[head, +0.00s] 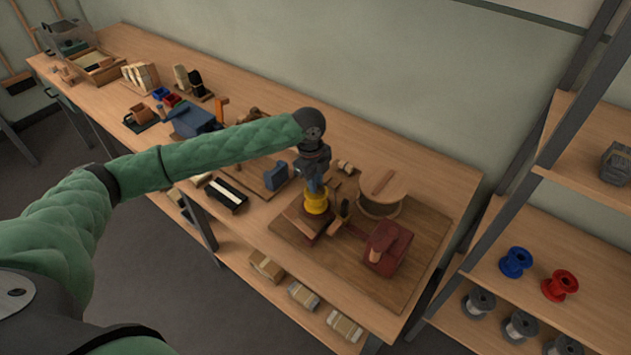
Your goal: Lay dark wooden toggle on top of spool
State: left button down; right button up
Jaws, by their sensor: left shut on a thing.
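My left gripper (316,188) points down directly over a yellow spool (316,203). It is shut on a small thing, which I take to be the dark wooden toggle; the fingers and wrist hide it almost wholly. The spool stands upright on a brown block on the brown work board. The fingertips are at the spool's upper rim; I cannot tell if the held thing touches it. My right gripper is not in view.
Right of the spool are a round wooden drum (395,187) with a brown bar on top and a dark red block (388,247). A small dark upright piece (344,209) stands close by. Blue (515,262) and red (560,284) spools sit on the right shelf.

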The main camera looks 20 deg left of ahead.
pick_arm(q)
jog(key=shift+f, duration=0.25)
dwell(0.4)
jog(key=c, duration=1.3)
grip_release()
jog(key=shift+a+r, duration=0.1)
jog(key=shift+r, duration=0.4)
jog(key=shift+w+a+r+b, duration=0.15)
jog(key=shift+r+b, duration=0.4)
jog(key=shift+r, duration=1.15)
jog(key=shift+a+r+b, duration=0.2)
jog(key=shift+r+b, duration=0.35)
jog(key=shift+r, duration=1.1)
